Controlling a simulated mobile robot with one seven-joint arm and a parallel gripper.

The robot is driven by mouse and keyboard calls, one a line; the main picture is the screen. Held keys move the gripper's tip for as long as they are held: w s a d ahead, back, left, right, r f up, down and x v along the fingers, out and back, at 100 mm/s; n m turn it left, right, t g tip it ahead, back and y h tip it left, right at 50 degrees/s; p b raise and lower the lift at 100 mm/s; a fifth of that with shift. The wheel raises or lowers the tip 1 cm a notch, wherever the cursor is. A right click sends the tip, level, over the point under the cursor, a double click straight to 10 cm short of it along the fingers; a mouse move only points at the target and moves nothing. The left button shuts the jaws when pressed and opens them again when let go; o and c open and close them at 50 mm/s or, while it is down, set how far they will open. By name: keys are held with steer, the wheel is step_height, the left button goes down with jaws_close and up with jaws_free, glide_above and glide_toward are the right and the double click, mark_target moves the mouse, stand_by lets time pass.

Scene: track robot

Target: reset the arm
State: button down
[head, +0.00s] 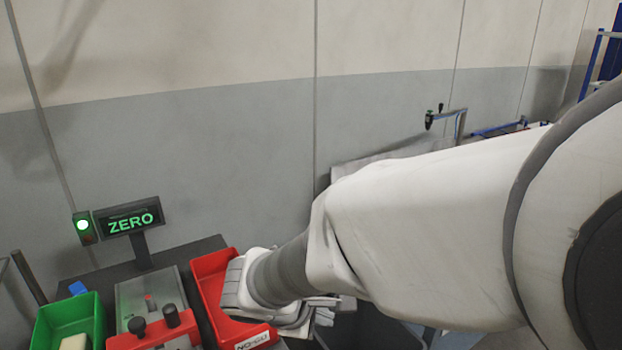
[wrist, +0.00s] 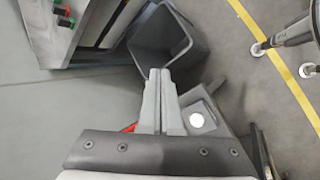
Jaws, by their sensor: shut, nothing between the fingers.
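My white arm reaches across the head view from the right, and its wrist hangs over the right edge of the red bin (head: 208,268). My gripper (head: 322,316) is partly hidden behind the wrist in the head view. In the wrist view my gripper (wrist: 159,73) has its two grey fingers side by side, closed with nothing between them. The fingertips appear in front of an open grey bin (wrist: 135,50) that stands lower down.
A gauge fixture (head: 152,300) stands between the green bin (head: 95,318) and the red bin. A machine (wrist: 65,30) and a metal-legged stand (wrist: 290,35) flank the grey bin.

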steer(key=s+d+r+m+y+p, duration=0.2)
steer(key=s+d+r+m+y, duration=0.2)
steer(key=s+d+r+m, duration=0.7)
step_height(320, 180, up, 2)
steer(key=s+m, duration=0.1)
steer(key=m, duration=0.3)
steer(key=shift+s+d+y, duration=0.25)
steer(key=shift+d+y, duration=0.15)
steer(key=shift+a, duration=0.1)
